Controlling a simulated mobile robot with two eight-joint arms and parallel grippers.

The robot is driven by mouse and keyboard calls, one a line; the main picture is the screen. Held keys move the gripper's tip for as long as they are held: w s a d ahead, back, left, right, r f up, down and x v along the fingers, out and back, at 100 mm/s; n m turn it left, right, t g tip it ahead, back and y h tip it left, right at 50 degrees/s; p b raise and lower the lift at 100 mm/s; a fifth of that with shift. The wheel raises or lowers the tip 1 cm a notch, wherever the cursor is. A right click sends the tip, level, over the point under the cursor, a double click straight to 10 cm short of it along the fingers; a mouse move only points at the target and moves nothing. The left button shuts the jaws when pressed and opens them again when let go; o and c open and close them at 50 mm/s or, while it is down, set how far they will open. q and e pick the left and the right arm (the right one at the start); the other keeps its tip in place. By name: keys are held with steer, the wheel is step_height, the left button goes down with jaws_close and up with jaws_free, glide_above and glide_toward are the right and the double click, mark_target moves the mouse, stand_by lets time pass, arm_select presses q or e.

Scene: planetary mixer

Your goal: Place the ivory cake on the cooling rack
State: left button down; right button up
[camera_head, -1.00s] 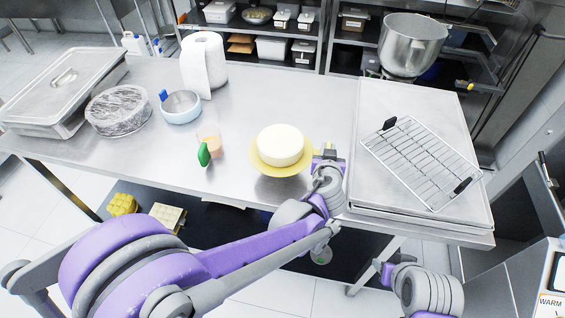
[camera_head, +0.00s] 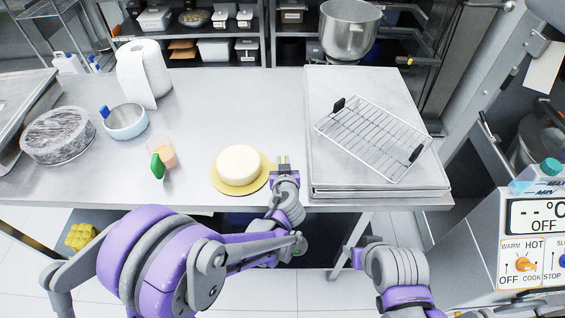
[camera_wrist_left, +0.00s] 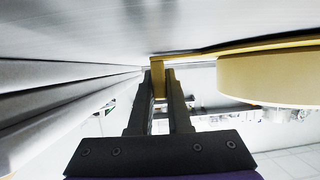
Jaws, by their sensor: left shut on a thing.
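The ivory cake (camera_head: 240,165) is a low pale cylinder sitting flat on a round gold cake board (camera_head: 226,187) near the table's front edge. My left gripper (camera_head: 283,165) is at the right side of the board. In the left wrist view, its two dark fingers (camera_wrist_left: 158,82) are shut on a gold tab of the board, and the cake's side (camera_wrist_left: 270,78) shows beside them. The cooling rack (camera_head: 370,138), a wire grid with two black handles, lies to the right on a raised metal tray. My right gripper (camera_head: 351,256) is low in front of the table, its jaws unclear.
The metal tray stack (camera_head: 325,178) has a raised edge just right of my left gripper. A cup with a green part (camera_head: 163,157), a small blue-rimmed bowl (camera_head: 126,122), a paper roll (camera_head: 144,72) and a wrapped round container (camera_head: 58,136) stand left. A mixing bowl (camera_head: 348,30) is behind.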

arm_select(q)
steer(key=shift+f, duration=0.1)
steer(key=c, duration=0.9)
jaws_free()
steer(key=shift+o, duration=0.2)
steer(key=shift+f, duration=0.1)
steer(key=v, duration=1)
steer(key=shift+s+d, duration=0.1)
steer(key=shift+s, duration=0.4)
